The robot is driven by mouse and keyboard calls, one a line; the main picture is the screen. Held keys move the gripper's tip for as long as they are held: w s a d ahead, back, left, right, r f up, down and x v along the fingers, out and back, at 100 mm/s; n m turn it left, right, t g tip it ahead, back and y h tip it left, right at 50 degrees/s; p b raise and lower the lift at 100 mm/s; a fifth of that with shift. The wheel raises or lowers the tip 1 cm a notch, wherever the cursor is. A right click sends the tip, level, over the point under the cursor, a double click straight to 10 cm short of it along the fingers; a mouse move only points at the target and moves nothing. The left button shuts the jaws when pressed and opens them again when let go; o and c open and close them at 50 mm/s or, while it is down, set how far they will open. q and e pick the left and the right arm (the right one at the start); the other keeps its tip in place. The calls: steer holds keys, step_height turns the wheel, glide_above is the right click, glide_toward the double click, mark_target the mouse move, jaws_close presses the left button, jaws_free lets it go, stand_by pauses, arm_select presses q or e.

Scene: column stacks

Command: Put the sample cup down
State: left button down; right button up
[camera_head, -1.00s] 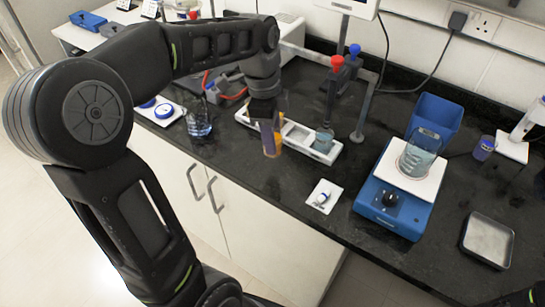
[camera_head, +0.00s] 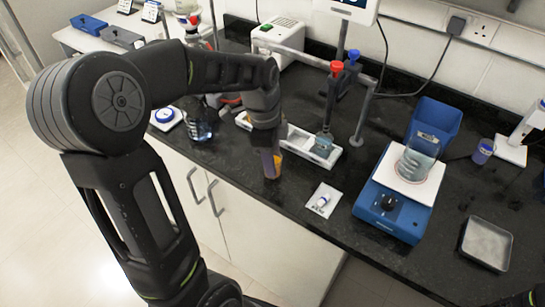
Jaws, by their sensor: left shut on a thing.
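My left gripper (camera_head: 268,150) points down over the dark counter and is shut on the sample cup (camera_head: 273,167). The cup looks orange and grey-purple, is upright, and is partly hidden by the fingers. It is in front of the long white tray (camera_head: 317,159), near the counter's front edge. I cannot tell whether its base touches the counter. My right gripper is not in view.
A small white card with a vial (camera_head: 322,202) lies to the right of the cup. Further right are a blue stirrer plate (camera_head: 402,222) bearing a beaker (camera_head: 414,164), a purple cup (camera_head: 484,151) and a metal tray (camera_head: 486,243). Bare counter (camera_head: 300,185) lies between cup and card.

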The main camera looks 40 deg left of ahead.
arm_select(q)
steer(key=shift+f, duration=0.15)
steer(key=c, duration=0.8)
jaws_free()
steer(key=shift+c, duration=0.2)
step_height(320, 180, up, 12)
steer(key=a, duration=0.1)
steer(key=shift+s+a, duration=0.15)
steer(key=shift+s, duration=0.15)
